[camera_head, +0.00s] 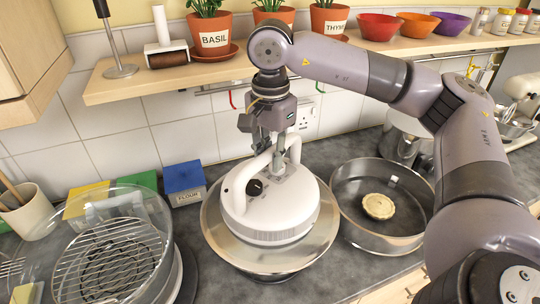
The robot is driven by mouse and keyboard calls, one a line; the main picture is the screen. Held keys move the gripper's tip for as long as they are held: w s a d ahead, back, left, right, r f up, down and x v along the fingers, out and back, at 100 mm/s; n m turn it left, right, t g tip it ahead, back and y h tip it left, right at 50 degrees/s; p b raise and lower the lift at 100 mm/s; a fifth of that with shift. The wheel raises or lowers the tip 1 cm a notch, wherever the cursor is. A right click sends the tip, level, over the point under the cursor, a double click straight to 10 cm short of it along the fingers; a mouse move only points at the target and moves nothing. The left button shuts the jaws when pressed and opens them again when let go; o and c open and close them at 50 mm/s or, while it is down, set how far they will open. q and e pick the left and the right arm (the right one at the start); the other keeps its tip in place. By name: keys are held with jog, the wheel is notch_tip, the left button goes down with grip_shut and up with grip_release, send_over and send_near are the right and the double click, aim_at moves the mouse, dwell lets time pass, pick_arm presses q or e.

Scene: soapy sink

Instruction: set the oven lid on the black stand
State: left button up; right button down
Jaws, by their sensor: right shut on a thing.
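The oven lid (270,212) is a white round dome with a bent white handle and a black knob, above a wide shiny rim. It is at the middle of the head view and looks about level. My right gripper (270,150) comes down from above and is shut on the lid's handle. A dark piece of the black stand (273,277) shows under the front of the rim; the rest is hidden by the lid. I cannot tell whether the rim touches it. My left gripper is not in view.
A glass bowl (165,240) with wire racks stands at left. A clear round-walled vessel (350,228) with a pie (378,206) is close at right. Coloured boxes (184,182) stand against the tiles. A wooden shelf (120,88) with pots (214,33) runs above.

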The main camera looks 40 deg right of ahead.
aim_at(270, 183)
jog(key=shift+w, duration=0.1)
jog(key=shift+f+b, duration=0.45)
jog(key=shift+b, duration=0.05)
jog(key=shift+f+b, duration=2.1)
jog(key=shift+f, duration=0.3)
jog(key=shift+a+b, duration=0.1)
jog(key=shift+b, duration=0.4)
jog(key=shift+f+b, duration=2)
jog(key=shift+f, duration=0.2)
jog(key=c, duration=1.5)
grip_release()
jog(key=shift+o, duration=0.5)
jog(key=shift+f, duration=0.15)
